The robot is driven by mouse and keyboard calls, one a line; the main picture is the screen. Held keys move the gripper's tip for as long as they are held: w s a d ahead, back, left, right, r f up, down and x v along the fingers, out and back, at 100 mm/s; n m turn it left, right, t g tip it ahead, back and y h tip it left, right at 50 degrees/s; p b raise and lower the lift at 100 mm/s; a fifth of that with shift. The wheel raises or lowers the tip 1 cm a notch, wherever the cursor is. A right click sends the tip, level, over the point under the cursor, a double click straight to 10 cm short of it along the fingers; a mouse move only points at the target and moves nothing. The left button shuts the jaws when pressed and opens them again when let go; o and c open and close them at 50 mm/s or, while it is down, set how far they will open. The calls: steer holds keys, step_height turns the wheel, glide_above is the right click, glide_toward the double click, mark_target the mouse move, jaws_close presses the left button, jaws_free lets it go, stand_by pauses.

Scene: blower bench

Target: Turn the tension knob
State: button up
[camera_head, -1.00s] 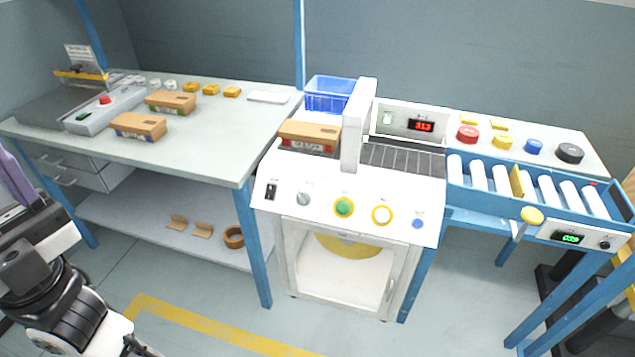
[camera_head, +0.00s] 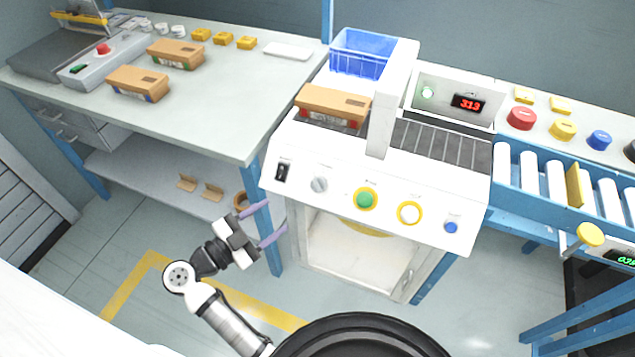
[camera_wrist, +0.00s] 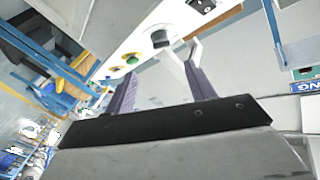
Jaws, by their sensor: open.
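A small grey knob (camera_head: 319,184) sits on the white machine's sloped front panel, between a black rocker switch (camera_head: 283,171) and a green button (camera_head: 365,199). Its label is too small to read. In the wrist view the knob (camera_wrist: 160,38) shows beyond the fingertips, between them. My gripper (camera_head: 279,212) is open and empty, with purple fingers. In the head view it is below and left of the knob, in front of the panel, apart from it. In the wrist view my gripper (camera_wrist: 162,64) has its fingers spread on either side.
A white-and-yellow button (camera_head: 409,213) and a small blue button (camera_head: 451,227) lie farther right on the panel. A carton (camera_head: 333,104) stands on the machine's left side. The bench (camera_head: 225,125) and its blue leg are close to my gripper. A roller conveyor (camera_head: 560,205) is at right.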

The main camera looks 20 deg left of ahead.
mark_target(316, 187)
steer(key=p+x, duration=0.2)
steer(key=x, duration=1)
steer(key=shift+w+d+p, duration=0.15)
steer(key=shift+w+p, duration=0.15)
steer(key=shift+w, duration=0.05)
steer(key=shift+c, duration=0.2)
steer(key=c, duration=0.9)
steer(key=shift+m, duration=0.3)
steer(key=m+g+h, duration=0.1)
steer(key=m+g, duration=0.1)
steer(key=m+g+h+p, duration=0.1)
steer(key=m+g, duration=0.1)
steer(key=m, duration=0.1)
steer(key=shift+w+a+r, duration=0.15)
steer(key=shift+a+r, duration=0.05)
steer(key=shift+w+a+m+g+h, duration=0.1)
steer(key=shift+m+g+h, duration=0.1)
steer(key=shift+m+g, duration=0.9)
steer(key=shift+w+m+g+h, duration=0.1)
steer(key=shift+m+g+h, duration=0.1)
steer(key=shift+m+g, duration=0.9)
steer(key=shift+s+m+b, duration=0.1)
steer(key=shift+m+b, duration=0.2)
